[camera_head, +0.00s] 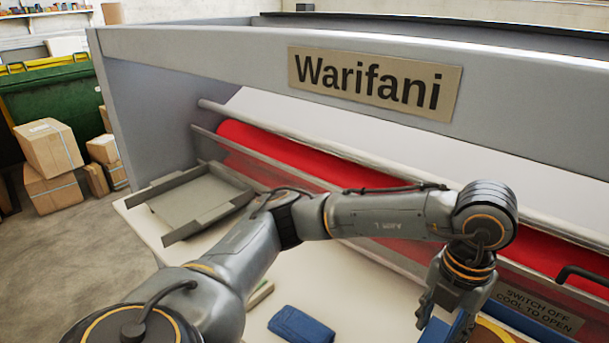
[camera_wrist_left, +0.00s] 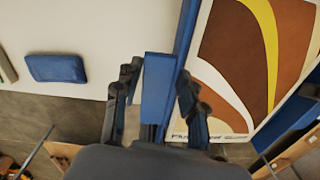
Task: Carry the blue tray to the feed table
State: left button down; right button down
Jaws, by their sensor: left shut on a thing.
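The blue tray (camera_wrist_left: 187,35) holds a brown, white and yellow printed sheet (camera_wrist_left: 248,70) and fills the right of the left wrist view. My left gripper (camera_wrist_left: 157,100) is shut on a blue handle-like part at the tray's left side. In the head view my left gripper (camera_head: 440,305) is at the lower right, pointing down. Only parts of the blue tray (camera_head: 437,331) show there, cut by the bottom edge. I cannot tell whether the tray is lifted or resting. My right gripper is not in view.
The grey laminator, with a red roller (camera_head: 300,155), spans the back. A grey open-ended platform with side rails (camera_head: 190,203) sits at the left of the white tabletop (camera_head: 330,275). A small blue pad (camera_head: 300,326) lies on that top. Cardboard boxes (camera_head: 48,150) stand at far left.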

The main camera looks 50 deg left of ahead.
pick_arm(q)
jog(key=shift+s+a+f, duration=0.1)
jog(key=shift+a+f, duration=0.1)
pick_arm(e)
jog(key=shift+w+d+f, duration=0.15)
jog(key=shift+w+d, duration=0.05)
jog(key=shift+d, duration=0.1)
